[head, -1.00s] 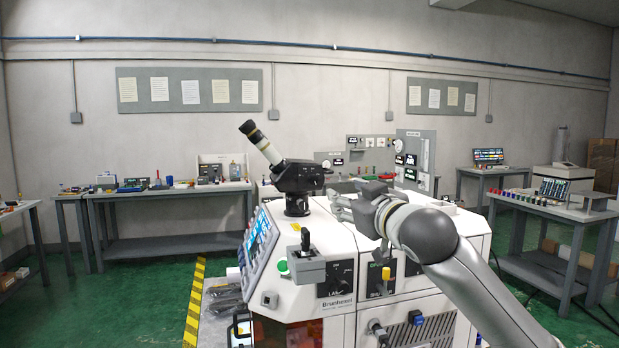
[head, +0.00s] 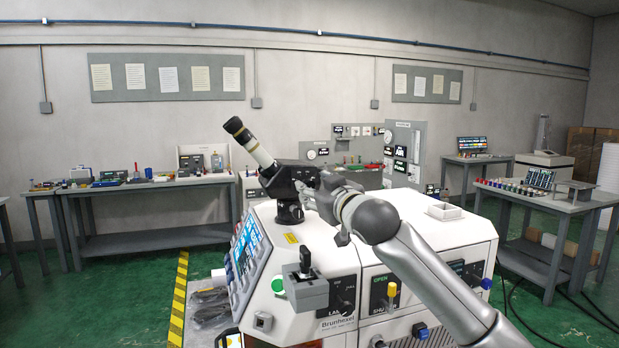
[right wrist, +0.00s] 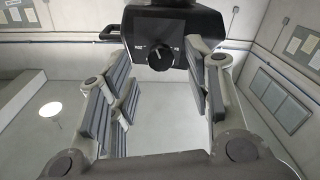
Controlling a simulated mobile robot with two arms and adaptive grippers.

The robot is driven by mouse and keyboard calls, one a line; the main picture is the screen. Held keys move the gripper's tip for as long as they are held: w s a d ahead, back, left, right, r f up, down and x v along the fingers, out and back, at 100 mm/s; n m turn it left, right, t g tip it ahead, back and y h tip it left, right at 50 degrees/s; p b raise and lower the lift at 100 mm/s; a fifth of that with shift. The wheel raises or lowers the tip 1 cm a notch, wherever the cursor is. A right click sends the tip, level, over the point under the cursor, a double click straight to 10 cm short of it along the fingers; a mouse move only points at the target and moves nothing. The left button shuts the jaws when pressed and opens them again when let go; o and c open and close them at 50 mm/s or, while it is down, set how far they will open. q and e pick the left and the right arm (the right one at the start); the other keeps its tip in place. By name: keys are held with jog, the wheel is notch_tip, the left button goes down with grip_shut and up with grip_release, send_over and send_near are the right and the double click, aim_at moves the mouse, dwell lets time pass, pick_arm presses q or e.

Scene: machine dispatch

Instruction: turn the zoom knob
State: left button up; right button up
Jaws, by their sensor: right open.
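The zoom knob (right wrist: 159,57) is a dark round dial with a white pointer line on the black microscope head. In the right wrist view it sits at the top, ahead of my fingers and between them. In the head view the black microscope head (head: 284,180), with a cream eyepiece tube, stands on the white machine, and the knob is hidden there. My right gripper (head: 312,192) is beside the head's right side. Its jaws, in the right wrist view (right wrist: 160,85), are open and empty, apart from the knob. My left gripper is not in view.
The white machine (head: 330,255) carries a grey joystick box (head: 306,290), a yellow-topped shutter lever (head: 392,291) and a small open white tray (head: 444,211). A tilted screen panel (head: 247,250) is on its left side. Benches stand farther back.

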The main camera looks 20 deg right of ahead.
aim_at(311, 186)
jog(key=w, duration=0.2)
jog(key=w+p, duration=0.1)
jog(key=w, duration=0.1)
jog(key=shift+w+a+f, duration=0.1)
jog(key=shift+a, duration=0.1)
jog(key=shift+w, duration=0.15)
jog(key=shift+c, duration=0.6)
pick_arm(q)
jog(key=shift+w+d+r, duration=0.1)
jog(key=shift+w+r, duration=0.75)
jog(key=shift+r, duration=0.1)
pick_arm(e)
grip_shut()
